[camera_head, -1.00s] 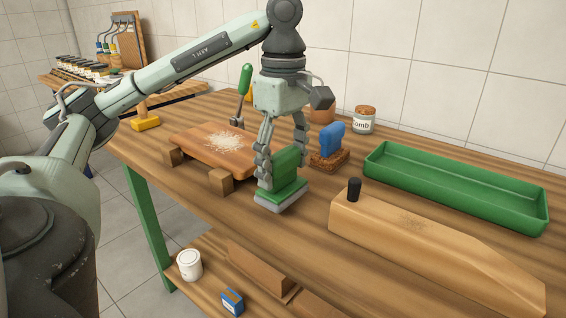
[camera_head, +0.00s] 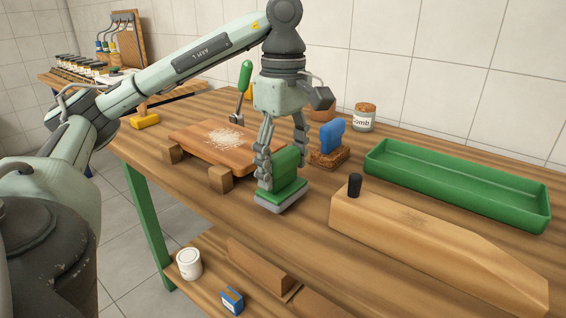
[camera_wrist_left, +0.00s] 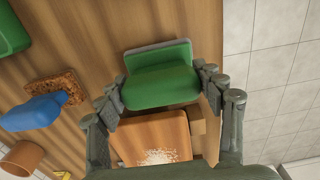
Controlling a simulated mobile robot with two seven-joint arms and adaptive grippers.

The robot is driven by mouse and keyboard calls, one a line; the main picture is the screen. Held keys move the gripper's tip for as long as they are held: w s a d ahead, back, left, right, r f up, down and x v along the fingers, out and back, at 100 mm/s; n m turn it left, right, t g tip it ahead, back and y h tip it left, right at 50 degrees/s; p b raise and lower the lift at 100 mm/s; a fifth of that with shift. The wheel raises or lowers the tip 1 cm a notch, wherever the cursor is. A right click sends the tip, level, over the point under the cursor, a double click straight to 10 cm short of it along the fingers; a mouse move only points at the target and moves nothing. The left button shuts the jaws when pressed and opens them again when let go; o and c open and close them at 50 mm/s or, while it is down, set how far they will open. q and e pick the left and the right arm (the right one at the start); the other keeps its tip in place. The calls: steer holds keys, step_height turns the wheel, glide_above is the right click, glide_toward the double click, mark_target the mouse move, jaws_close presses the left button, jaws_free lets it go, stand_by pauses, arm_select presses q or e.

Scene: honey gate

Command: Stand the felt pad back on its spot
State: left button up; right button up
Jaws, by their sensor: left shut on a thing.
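The felt pad (camera_head: 287,190) is a green block with an upright green grip and a grey felt sole. In the head view it is at the front edge of the workbench, upright, sole down. Whether the sole touches the bench top I cannot tell. My left gripper (camera_head: 282,165) points down and is shut on the pad's green grip. In the left wrist view the pad (camera_wrist_left: 160,78) sits between the two fingers. No marked spot for the pad can be made out. My right gripper is not in view.
A wooden board (camera_head: 222,146) with pale shavings rests on blocks to the left. A blue-handled brown brush (camera_head: 331,143) stands just behind right. A green tray (camera_head: 455,185) and a long wooden body with a black knob (camera_head: 420,232) lie to the right. Bare bench lies between.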

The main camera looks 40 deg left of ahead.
arm_select(q)
steer(key=shift+f+b, duration=0.45)
steer(key=shift+f, duration=0.15)
steer(key=o, duration=1.5)
steer(key=shift+o, duration=0.2)
